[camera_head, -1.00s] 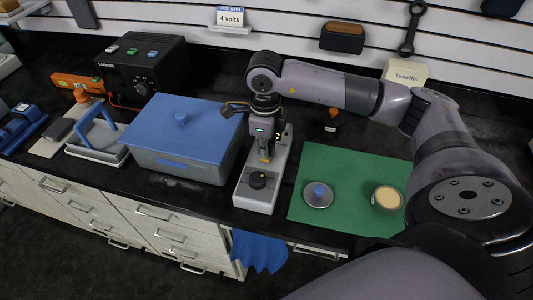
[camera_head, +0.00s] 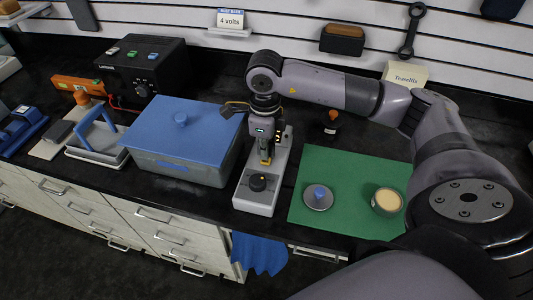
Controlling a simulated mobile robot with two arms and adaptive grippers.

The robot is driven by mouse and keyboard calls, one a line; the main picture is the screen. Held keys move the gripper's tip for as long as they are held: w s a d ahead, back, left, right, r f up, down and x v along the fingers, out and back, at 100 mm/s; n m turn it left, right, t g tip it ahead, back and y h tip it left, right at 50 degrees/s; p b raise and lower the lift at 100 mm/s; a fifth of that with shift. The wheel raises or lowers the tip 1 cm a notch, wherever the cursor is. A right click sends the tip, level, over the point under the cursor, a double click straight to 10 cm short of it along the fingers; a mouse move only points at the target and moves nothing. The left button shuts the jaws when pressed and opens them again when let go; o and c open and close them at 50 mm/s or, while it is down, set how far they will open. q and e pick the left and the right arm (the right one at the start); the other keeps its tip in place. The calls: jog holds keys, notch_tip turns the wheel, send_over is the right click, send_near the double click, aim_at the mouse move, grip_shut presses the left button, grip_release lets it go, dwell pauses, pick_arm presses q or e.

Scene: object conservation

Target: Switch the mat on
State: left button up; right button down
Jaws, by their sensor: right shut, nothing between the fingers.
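A green mat (camera_head: 345,219) lies flat on the black bench at the right. A round grey lid with a blue knob (camera_head: 318,197) and a round container with a cream-coloured top (camera_head: 388,200) stand on it. A light grey device (camera_head: 255,204) with a black dial (camera_head: 258,183) stands just left of the mat. My right gripper (camera_head: 265,160) points down over this device, just behind the dial. It is shut and holds nothing; whether its tips touch the device I cannot tell. My left gripper is not in view.
A grey bin with a blue lid (camera_head: 168,125) stands left of the device. A black power unit (camera_head: 141,70) stands behind it. A small orange-topped bottle (camera_head: 331,121) stands behind the mat. A blue cloth (camera_head: 258,253) hangs at the bench's front edge.

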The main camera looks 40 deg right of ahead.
aim_at(265, 161)
jog(key=shift+r+p, duration=1.4)
jog(key=shift+r, duration=1.4)
